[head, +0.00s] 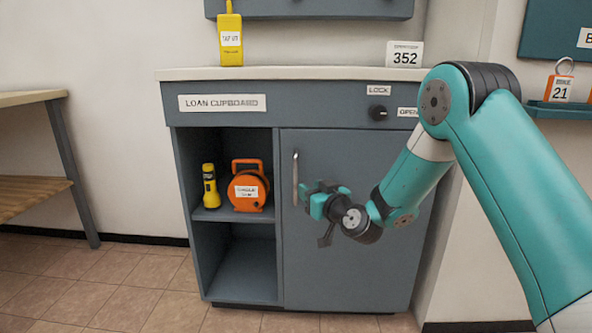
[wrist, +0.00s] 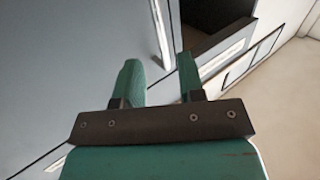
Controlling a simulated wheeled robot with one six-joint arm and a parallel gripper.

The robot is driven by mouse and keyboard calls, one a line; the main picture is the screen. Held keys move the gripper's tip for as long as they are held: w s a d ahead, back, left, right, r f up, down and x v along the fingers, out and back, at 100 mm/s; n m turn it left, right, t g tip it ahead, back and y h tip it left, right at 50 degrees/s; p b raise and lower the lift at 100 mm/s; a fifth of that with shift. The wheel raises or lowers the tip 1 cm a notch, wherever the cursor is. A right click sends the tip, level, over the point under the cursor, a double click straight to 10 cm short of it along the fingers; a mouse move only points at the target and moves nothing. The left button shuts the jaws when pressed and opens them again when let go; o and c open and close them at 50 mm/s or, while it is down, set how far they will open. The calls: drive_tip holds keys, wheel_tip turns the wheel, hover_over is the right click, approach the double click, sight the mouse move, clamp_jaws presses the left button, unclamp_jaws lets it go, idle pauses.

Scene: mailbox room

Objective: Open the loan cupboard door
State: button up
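The loan cupboard (head: 230,88) is a grey-blue cabinet. Its door (head: 345,260) on the right side looks shut. A vertical metal handle (head: 295,178) is near the door's left edge. It also shows in the wrist view as a pale bar (wrist: 159,30). A dark round knob (head: 377,113) sits above the door, between the LOCK and OPEN labels; its exact setting is too small to tell. My gripper (head: 309,193) is just right of the handle in the head view. In the wrist view its fingers (wrist: 158,66) are apart and empty, with the handle ahead between their tips; contact cannot be told.
The open left shelves hold a yellow torch (head: 210,187) and an orange reel (head: 249,187). A yellow device (head: 231,40) and a 352 sign (head: 405,54) stand on the top. A wooden table (head: 30,97) is at left. Floor before the cupboard is clear.

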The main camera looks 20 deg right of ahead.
hover_over(296, 201)
drive_tip(key=shift+w, duration=0.35)
drive_tip(key=shift+c, duration=0.4)
clamp_jaws()
